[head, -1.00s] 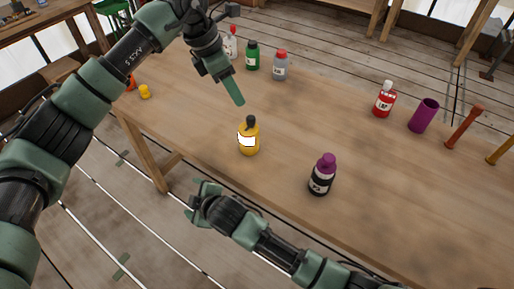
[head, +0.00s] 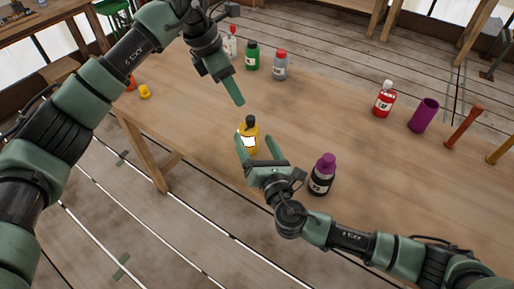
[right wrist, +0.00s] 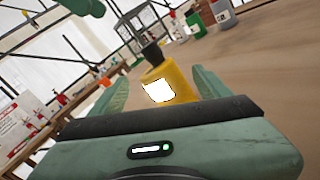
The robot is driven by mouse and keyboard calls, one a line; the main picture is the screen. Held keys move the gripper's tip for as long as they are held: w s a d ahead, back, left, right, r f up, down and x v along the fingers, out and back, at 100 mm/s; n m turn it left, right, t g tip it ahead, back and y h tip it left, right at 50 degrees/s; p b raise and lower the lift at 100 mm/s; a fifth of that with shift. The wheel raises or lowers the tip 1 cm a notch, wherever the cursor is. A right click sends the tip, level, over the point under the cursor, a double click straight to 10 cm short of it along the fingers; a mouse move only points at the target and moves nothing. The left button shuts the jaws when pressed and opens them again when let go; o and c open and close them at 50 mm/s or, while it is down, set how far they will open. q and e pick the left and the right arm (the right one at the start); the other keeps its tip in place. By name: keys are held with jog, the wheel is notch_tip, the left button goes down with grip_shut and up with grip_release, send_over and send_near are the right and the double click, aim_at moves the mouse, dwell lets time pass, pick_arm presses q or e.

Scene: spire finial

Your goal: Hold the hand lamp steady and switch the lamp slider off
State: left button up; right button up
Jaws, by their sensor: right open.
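The hand lamp (head: 249,127) is a yellow body with a dark top and a bright white lit panel. It stands upright on the wooden table near its front edge. My right gripper (head: 256,148) is open, its two fingers pointing at the lamp from the front edge side. In the right wrist view the lamp (right wrist: 170,82) shows between the open fingers; I cannot tell whether they touch it. My left gripper (head: 239,101) is above and behind the lamp, pointing down, apart from it. It is seen edge-on, so its opening is unclear. I cannot make out the slider.
A purple-capped dark bottle (head: 322,174) stands close to the right of my right gripper. Green (head: 252,56) and grey (head: 280,66) bottles stand behind. A red bottle (head: 384,100) and purple cup (head: 424,116) stand to the right. The table middle (head: 330,120) is clear.

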aim_at(245, 131)
jog(key=n, duration=0.2)
jog(key=f+n+y, duration=0.1)
jog(key=n, duration=0.1)
jog(key=f+n+g+y, duration=0.1)
jog(key=n, duration=0.1)
jog(key=shift+w+d+f, duration=0.1)
jog(key=shift+w+f, duration=0.1)
jog(key=shift+f, duration=0.05)
jog(key=x, duration=0.7)
jog(key=shift+w, duration=0.25)
